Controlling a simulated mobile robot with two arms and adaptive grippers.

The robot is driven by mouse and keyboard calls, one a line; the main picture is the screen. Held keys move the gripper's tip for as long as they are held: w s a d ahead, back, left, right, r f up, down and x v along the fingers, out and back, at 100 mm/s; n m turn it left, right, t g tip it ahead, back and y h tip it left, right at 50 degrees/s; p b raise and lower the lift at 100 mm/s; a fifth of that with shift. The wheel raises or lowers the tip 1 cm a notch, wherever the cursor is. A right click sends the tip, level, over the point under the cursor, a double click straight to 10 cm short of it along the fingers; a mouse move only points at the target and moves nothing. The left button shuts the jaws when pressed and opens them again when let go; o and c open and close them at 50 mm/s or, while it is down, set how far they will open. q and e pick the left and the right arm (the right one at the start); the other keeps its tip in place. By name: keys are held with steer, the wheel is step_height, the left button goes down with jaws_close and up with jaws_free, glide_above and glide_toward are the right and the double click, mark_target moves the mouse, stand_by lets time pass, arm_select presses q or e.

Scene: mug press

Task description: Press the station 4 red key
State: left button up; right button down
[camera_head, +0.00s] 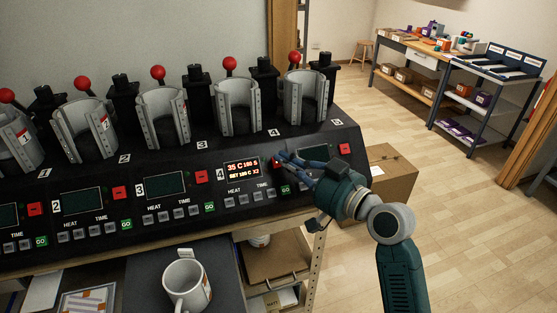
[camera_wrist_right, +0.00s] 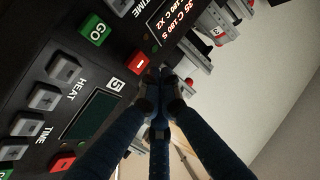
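The station 4 panel has a lit display (camera_head: 242,171) with orange text, just right of its number 4. Its red key (camera_head: 276,163) is at the right of this display, partly covered by my right gripper's fingertips in the head view. In the right wrist view the red key (camera_wrist_right: 140,64) shows a light bar mark. My right gripper (camera_head: 281,158) has its blue fingers drawn together, with nothing seen between them. In the right wrist view its fingertips (camera_wrist_right: 161,76) are right beside the key; I cannot tell whether they touch it. My left gripper is not in view.
A neighbouring red key (camera_head: 345,149) lies to the right, and the station 3 red key (camera_head: 201,177) to the left. The green GO key (camera_head: 283,190) is below. Grey mug presses (camera_head: 237,105) with red-knobbed levers stand behind. A white mug (camera_head: 187,286) stands in front, lower down.

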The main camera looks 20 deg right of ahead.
steer(key=s+r+p, duration=0.3)
steer(key=s+r, duration=0.1)
steer(key=shift+s, duration=0.1)
